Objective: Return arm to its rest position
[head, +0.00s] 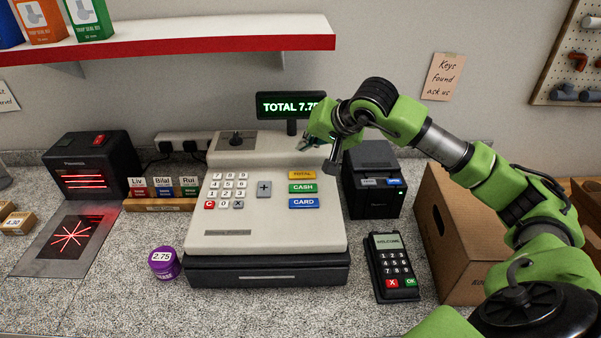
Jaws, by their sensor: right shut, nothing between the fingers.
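My right arm, green and black, comes in from the lower right and reaches over the right part of the counter. My right gripper (316,150) is shut and empty. In the picture it overlaps the upper right of the cash register (285,231), above the yellow TOTAL key (302,175). I cannot tell whether it touches the register. The green-lit display (290,105) behind it reads "TOTAL 7.7" with the last digit partly hidden by the gripper. My left gripper is not in view.
A card terminal (393,268) stands right of the register, with a black printer (374,183) behind it. A cardboard box (457,262) stands under my right arm. A purple tub (164,263) and scanner (90,166) are at left. A red-edged shelf (190,44) hangs above.

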